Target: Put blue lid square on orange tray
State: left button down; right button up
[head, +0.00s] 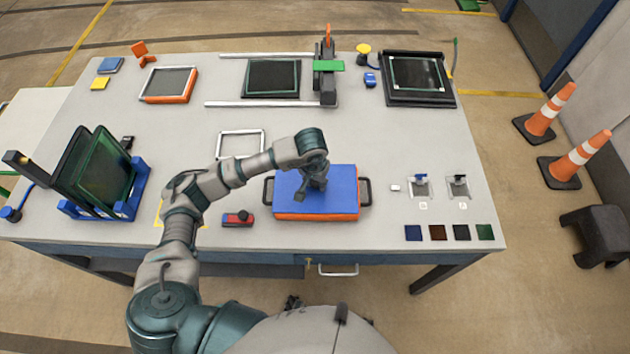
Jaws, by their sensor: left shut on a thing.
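The blue lid (290,203) lies over the orange tray (318,216), nearly level and roughly lined up with it. Orange shows along the tray's front and right sides. Dark handles stick out at the tray's left and right ends. My left gripper (310,193) points down over the middle of the lid and is shut on the lid; its fingers hide the grip point. I cannot tell whether the lid is fully seated or just above the tray. My right gripper is not in view.
A red and grey device (238,219) and a white frame (241,144) lie left of the tray. A blue rack with dark panels (103,170) stands at the far left. Small switches (420,187) and coloured squares (437,233) lie to the right. The table behind the tray has free room.

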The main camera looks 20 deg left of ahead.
pick_arm(q)
jog(key=shift+d, duration=0.1)
jog(key=shift+a, duration=0.35)
jog(key=shift+d+b, duration=0.3)
jog(key=shift+d, duration=0.15)
jog(key=c, duration=0.8)
grip_release()
jog(key=shift+a, duration=0.1)
jog(key=shift+c, duration=0.2)
jog(key=shift+o, duration=0.6)
jog(key=shift+a, duration=0.15)
